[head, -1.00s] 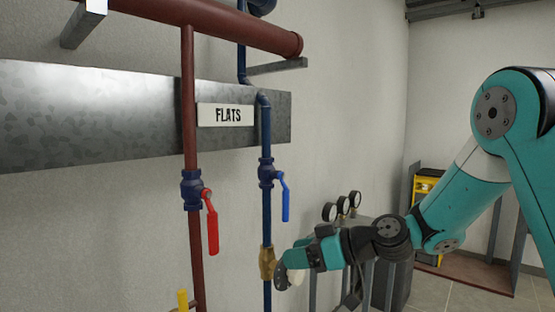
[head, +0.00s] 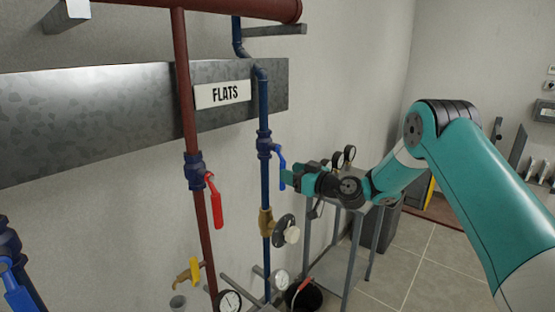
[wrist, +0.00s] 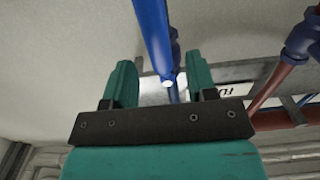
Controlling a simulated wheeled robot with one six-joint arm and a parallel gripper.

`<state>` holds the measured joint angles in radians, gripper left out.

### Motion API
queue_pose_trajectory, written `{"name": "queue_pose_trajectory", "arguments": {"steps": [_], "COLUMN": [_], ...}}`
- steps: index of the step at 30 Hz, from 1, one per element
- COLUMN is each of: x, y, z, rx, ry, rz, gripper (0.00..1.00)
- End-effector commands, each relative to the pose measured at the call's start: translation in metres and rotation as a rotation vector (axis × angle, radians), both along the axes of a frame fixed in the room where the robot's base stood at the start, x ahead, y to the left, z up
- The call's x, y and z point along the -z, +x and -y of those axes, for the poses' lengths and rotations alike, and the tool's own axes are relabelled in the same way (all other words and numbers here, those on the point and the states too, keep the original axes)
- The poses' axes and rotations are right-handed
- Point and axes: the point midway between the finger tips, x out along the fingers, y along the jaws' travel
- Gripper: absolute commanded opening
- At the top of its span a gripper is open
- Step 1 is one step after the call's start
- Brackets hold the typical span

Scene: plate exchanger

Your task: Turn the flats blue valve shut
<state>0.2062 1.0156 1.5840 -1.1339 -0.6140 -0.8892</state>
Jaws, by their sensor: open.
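The flats blue valve (head: 265,147) sits on the blue pipe under the FLATS sign (head: 223,93). Its blue lever (head: 282,165) hangs down beside the pipe. My gripper (head: 288,179) is at the lever's lower end, coming from the right, and partly hides where they meet. In the wrist view the lever (wrist: 154,38) reaches in from the top between the two teal fingers of my open gripper (wrist: 161,75). There are gaps on both sides in that view; I cannot tell if any finger touches it.
A red-handled valve (head: 216,205) is on the red pipe to the left. A metal stand (head: 350,235) with gauges is behind my gripper.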

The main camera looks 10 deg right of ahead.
Motion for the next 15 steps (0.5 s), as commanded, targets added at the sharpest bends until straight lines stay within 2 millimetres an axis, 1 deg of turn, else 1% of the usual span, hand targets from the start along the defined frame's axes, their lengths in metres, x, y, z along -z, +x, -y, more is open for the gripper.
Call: {"name": "queue_pose_trajectory", "arguments": {"steps": [1,6,9,15], "x": [-0.004,-0.003,-0.002,0.0], "y": [0.009,0.031,0.04,0.045], "z": [-0.008,-0.024,-0.029,-0.034], "rx": [-0.004,-0.003,-0.002,-0.001], "ry": [-0.001,0.0,0.0,0.0], "rz": [0.0,0.0,0.0,-0.001], "gripper": [0.52,0.52,0.52,0.52]}}
